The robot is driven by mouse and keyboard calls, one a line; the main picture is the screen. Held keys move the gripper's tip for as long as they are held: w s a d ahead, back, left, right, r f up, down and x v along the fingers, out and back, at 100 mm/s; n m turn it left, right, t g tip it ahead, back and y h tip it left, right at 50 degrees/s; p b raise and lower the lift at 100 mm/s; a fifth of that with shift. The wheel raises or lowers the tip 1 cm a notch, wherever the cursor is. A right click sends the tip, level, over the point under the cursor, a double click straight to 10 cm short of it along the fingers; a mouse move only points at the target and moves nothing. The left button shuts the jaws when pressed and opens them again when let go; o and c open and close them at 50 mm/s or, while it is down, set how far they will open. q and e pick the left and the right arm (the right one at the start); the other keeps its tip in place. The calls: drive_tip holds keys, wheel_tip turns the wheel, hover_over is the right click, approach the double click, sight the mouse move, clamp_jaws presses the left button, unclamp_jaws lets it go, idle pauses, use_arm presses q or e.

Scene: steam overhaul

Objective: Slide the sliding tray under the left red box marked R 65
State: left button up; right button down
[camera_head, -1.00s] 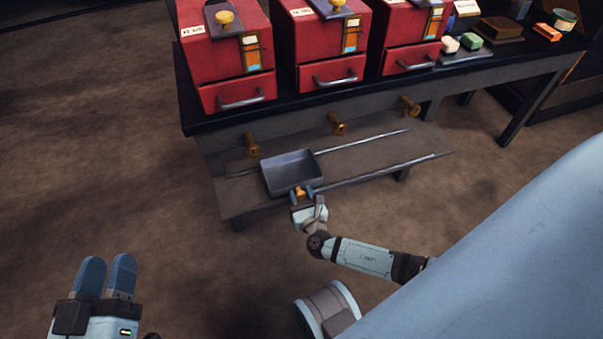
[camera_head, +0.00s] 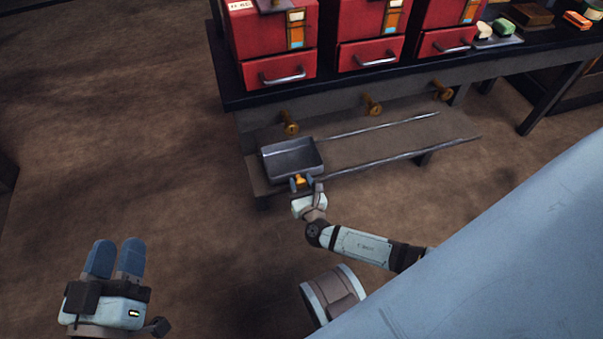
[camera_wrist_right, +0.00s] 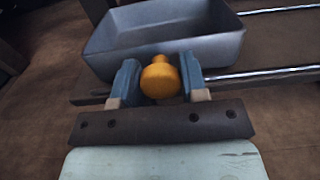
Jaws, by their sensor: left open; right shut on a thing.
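The grey metal sliding tray (camera_head: 292,158) sits on its two rails near the left end of the low shelf, below the left red box (camera_head: 270,38). The label on that box is cut by the top of the picture. My right gripper (camera_head: 301,183) is shut on the tray's orange knob, on the tray's near side. The right wrist view shows the knob (camera_wrist_right: 160,78) between the blue fingers, with the empty tray (camera_wrist_right: 165,32) behind it. My left gripper (camera_head: 116,258) is at the lower left, away from the tray, empty, with its fingers apart.
Two more red boxes, the middle one (camera_head: 368,35) and the right one (camera_head: 443,27), stand on the dark bench. Brass taps (camera_head: 371,104) stick out under the bench edge. The rail shelf (camera_head: 400,140) is bare right of the tray. The brown floor is clear.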

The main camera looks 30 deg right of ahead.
drive_tip(key=shift+w+a+r, duration=0.1)
drive_tip(key=shift+w+a, duration=0.05)
drive_tip(key=shift+a, duration=0.05)
drive_tip(key=c, duration=0.9)
unclamp_jaws()
drive_tip(key=shift+o, duration=1.1)
drive_tip(key=shift+a, duration=0.1)
